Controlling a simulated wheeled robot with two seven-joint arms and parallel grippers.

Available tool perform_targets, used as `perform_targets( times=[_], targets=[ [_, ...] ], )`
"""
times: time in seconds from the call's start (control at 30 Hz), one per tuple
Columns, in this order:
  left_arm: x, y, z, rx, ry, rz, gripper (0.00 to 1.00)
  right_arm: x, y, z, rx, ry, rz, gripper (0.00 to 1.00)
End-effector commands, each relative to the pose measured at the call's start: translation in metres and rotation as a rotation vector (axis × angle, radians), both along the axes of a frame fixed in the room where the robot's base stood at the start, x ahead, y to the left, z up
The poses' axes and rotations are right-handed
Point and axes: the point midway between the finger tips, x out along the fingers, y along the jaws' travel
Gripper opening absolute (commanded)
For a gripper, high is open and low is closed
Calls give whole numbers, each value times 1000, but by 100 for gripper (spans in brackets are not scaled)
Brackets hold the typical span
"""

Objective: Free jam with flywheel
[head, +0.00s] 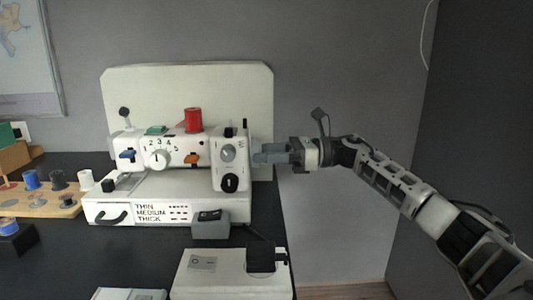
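A white sewing machine (180,184) stands on the dark table in front of a pale upright board. Its front has a numbered dial (159,160), an orange lever (191,159) and a blue lever (127,154). A red thread spool (193,120) sits on top. My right gripper (258,153) reaches in from the right, level, with its grey fingertips at the machine's right end. The flywheel cannot be made out clearly there. I cannot tell whether the fingers touch it or how far apart they are. My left gripper is out of view.
A wooden spool rack (42,203) with several spools stands at the left. A grey switch box (210,226) and a white box (217,274) lie in front of the machine. A pale board (187,83) stands behind it. Right of the table is open floor.

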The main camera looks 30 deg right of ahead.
Motion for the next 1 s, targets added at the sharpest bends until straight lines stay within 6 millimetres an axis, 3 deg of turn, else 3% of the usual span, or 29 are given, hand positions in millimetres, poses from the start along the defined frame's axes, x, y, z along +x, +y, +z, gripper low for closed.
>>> perform_targets(
  times=[0.2, 0.4, 0.57, 0.6, 0.67, 1.0],
  targets=[
    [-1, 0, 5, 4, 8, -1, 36, 0, 0, 2, 32, 53, 0, 34],
    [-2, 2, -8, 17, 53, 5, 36, 0, 0, 0, 72, 117, 0, 34],
    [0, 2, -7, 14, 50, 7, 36, 0, 0, 0, 71, 115, 0, 34],
    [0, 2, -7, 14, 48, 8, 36, 0, 0, 0, 70, 114, 0, 65],
    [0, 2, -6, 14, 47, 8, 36, 0, 0, 0, 70, 114, 0, 79],
    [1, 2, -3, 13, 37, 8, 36, -2, -3, 0, 70, 114, -2, 79]
  ],
)
